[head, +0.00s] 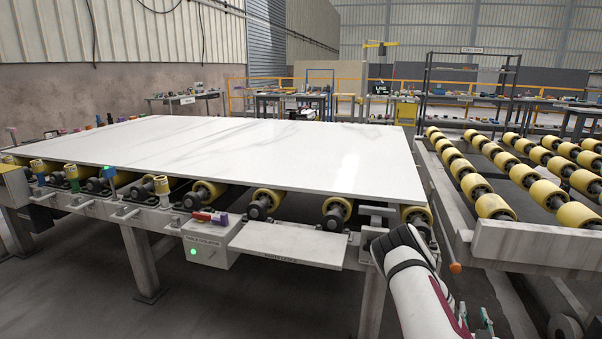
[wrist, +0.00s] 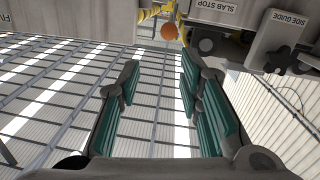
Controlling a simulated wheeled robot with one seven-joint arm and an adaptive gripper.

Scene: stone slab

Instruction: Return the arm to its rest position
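My arm (head: 412,283) shows at the lower right of the head view, a white link with a black joint in front of the roller table's right corner. My gripper (wrist: 159,70) fills the wrist view with its teal pads well apart. It is open and nothing sits between the fingers. In the head view only small teal parts of it show at the bottom right edge, and the rest is hidden or cut off. A large white stone slab (head: 230,140) lies flat on the roller table, apart from the gripper.
A control box (head: 207,252) and a pale shelf (head: 288,246) jut from the table's front. An orange-tipped lever (head: 455,267) stands near my arm; its ball (wrist: 169,32) shows beyond the fingertips. Labelled slab-stop (wrist: 215,12) and side-guide (wrist: 280,40) parts are close. A second roller conveyor (head: 547,243) stands right.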

